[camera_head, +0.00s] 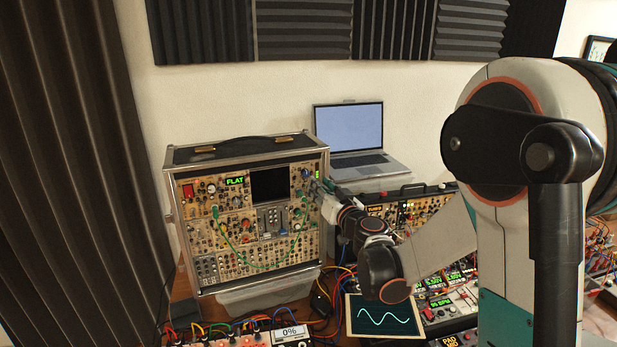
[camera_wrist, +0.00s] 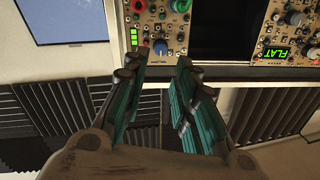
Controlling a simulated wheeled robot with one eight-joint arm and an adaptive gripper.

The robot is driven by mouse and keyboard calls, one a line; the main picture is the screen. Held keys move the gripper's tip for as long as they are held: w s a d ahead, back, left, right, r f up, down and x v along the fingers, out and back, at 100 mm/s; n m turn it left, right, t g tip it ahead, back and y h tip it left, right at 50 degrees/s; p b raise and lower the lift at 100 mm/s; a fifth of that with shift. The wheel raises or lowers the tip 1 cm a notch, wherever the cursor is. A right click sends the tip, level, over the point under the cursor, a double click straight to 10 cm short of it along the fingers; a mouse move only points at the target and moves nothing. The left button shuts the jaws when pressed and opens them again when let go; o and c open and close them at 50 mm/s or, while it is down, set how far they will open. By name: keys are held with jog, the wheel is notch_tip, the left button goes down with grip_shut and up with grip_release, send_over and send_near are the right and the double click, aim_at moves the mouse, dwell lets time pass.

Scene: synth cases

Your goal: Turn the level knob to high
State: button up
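A metal-framed synth case (camera_head: 325,222) stands upright, its panel full of knobs and jacks. No level label is readable, so I cannot tell which knob is the level knob. Green indicator bars (camera_wrist: 134,38) show beside the left fingertip in the wrist view. My gripper (camera_wrist: 162,57) is open, with nothing held between its fingers. In the head view my gripper (camera_head: 316,187) is at the case's upper right edge; contact is unclear.
A green FLAT display (camera_head: 235,181) and a dark screen (camera_head: 270,185) are on the panel. A laptop (camera_head: 349,131) stands behind to the right. Another synth case (camera_head: 440,208) is behind my arm.

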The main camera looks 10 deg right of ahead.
aim_at(307, 174)
jog(key=w, duration=0.3)
jog(key=w+a, duration=0.1)
jog(key=w, duration=0.4)
jog(key=shift+w+a, duration=0.25)
jog(key=shift+w, duration=0.05)
jog(key=shift+c, duration=0.5)
grip_shut()
